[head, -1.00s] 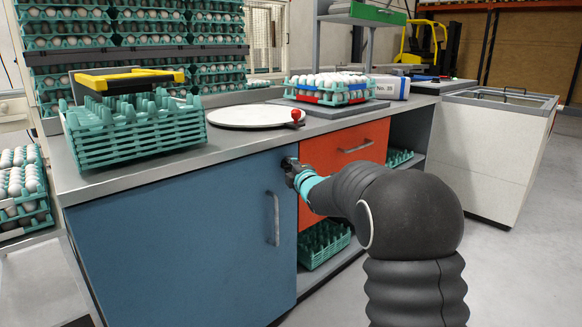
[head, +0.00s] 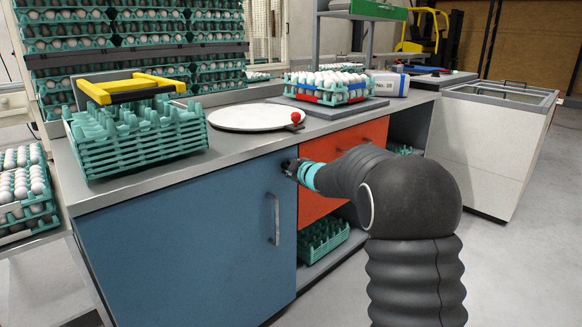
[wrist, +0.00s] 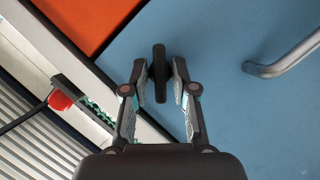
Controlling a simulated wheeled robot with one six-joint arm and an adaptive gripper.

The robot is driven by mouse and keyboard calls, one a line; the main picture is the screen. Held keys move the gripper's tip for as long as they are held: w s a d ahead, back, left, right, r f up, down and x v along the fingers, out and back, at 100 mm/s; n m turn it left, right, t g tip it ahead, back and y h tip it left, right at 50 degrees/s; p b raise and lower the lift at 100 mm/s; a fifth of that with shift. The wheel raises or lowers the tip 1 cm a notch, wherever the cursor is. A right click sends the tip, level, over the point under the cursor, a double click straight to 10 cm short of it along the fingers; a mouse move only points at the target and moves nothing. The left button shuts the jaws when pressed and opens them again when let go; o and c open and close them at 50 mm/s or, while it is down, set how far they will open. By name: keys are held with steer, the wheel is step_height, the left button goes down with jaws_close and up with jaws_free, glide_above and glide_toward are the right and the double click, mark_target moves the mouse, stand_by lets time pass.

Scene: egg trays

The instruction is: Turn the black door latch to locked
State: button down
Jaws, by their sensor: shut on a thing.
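The black door latch (wrist: 159,74) shows in the wrist view as a dark bar on the blue door (wrist: 225,110), near its edge by the orange panel. The blue door also fills the cabinet front in the head view (head: 185,245). My gripper (wrist: 160,70) has one finger on each side of the latch and is shut on it. The latch's long side runs between the fingers, in line with them. In the head view my gripper (head: 289,167) is at the door's upper right corner and hides the latch.
A grey bar handle (head: 277,218) stands out from the door beside my gripper. An orange drawer (head: 318,207) is to the right. The worktop edge (head: 235,160) runs just above, with a red knob (head: 296,117) by the white disc (head: 255,117).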

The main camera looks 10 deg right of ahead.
steer(key=shift+w+d+r+m+g+y, duration=0.1)
steer(key=shift+m+g+y, duration=0.7)
steer(key=shift+m, duration=0.9)
steer(key=shift+w+d+m+g+y, duration=0.1)
steer(key=shift+m+g+y, duration=0.7)
steer(key=shift+m, duration=0.9)
steer(key=shift+s, duration=0.1)
steer(key=c, duration=1.2)
jaws_free()
steer(key=v, duration=1.2)
